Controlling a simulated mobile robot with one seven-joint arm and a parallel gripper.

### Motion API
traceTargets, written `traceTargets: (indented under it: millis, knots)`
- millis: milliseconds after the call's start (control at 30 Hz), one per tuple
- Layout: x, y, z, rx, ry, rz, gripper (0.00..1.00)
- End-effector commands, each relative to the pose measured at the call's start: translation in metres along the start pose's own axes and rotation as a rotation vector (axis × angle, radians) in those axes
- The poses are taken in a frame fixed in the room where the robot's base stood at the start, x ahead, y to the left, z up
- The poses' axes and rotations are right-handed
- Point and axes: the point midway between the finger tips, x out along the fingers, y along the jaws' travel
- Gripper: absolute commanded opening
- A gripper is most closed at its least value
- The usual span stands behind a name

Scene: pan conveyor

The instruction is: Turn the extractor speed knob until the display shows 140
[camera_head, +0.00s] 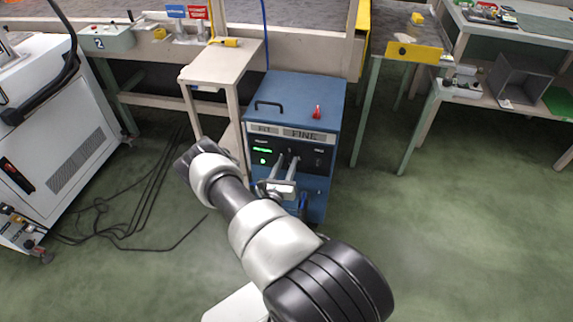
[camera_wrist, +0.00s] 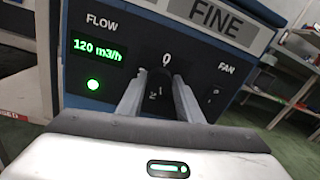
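The blue extractor (camera_head: 335,92) stands on the floor with its dark front panel facing me. In the wrist view its green display (camera_wrist: 98,50) reads 120 m3/h under the label FLOW. A green light (camera_wrist: 93,84) glows below it. My gripper (camera_head: 285,160) reaches the panel; in the wrist view its two fingers (camera_wrist: 160,80) are apart, pointing at the dark speed knob area (camera_wrist: 160,88). White marks, one like a 0 above and others like 1 and 2, show around and between the fingers. The knob's outline is dark and partly hidden, so contact is unclear.
A FAN control (camera_wrist: 212,95) sits right of the fingers. A red object (camera_head: 317,112) and a black handle (camera_head: 268,105) are on the extractor's top. A beige stand (camera_head: 215,65) is close on its left. Cables (camera_head: 130,215) lie on the green floor at left; the right floor is clear.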

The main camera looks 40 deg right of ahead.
Motion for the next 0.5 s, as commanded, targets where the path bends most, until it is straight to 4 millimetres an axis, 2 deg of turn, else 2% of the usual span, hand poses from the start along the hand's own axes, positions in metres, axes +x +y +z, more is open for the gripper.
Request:
traceTargets:
  millis: [33,133,267,500]
  knots:
    - [-0.0002,0.0001,-0.0001,0.0,0.0,0.0,0.24]
    - [-0.0003,0.0001,-0.0001,0.0,0.0,0.0,0.08]
    - [-0.0006,0.0002,0.0005,0.02,0.001,0.001,0.08]
    - [-0.001,-0.0006,0.0029,0.27,0.017,0.006,0.08]
